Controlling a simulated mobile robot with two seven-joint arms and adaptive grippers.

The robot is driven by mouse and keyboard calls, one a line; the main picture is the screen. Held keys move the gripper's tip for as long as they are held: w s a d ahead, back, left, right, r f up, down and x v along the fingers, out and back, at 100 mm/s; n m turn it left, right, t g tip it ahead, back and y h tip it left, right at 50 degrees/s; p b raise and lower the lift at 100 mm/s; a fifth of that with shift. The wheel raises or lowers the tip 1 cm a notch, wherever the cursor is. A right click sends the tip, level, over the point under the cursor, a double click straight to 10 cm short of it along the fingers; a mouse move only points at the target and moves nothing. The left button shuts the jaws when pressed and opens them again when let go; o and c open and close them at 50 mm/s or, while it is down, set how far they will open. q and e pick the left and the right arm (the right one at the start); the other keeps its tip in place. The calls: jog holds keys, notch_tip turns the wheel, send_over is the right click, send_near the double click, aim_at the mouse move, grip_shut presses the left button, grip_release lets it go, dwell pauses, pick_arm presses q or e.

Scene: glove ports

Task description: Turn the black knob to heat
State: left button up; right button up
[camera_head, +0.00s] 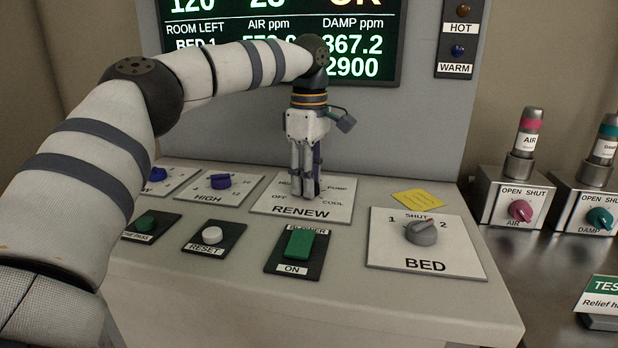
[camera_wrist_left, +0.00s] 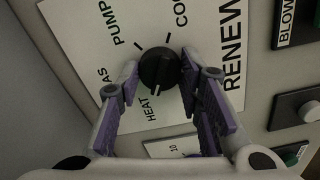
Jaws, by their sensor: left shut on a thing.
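The black knob (camera_wrist_left: 159,67) sits on the white RENEW plate (camera_wrist_left: 100,30), with the words PUMP, COOL and what looks like HEAT around it. My left gripper (camera_wrist_left: 166,92) has its purple-padded fingers on either side of the knob, shut on it. In the head view my left gripper (camera_head: 306,194) points straight down onto the RENEW plate (camera_head: 335,212), and its fingers hide the knob there. My right gripper is not in view.
The grey BED knob (camera_head: 421,232) is at the right, and the green BLOWER switch (camera_head: 299,243) is in front. A blue HIGH knob (camera_head: 221,181) is to the left. A yellow note (camera_head: 418,198) lies at the back right. The display screen (camera_head: 385,30) stands behind my arm.

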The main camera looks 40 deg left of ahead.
pick_arm(q)
jog(key=o, duration=1.2)
notch_tip(320, 180, up, 12)
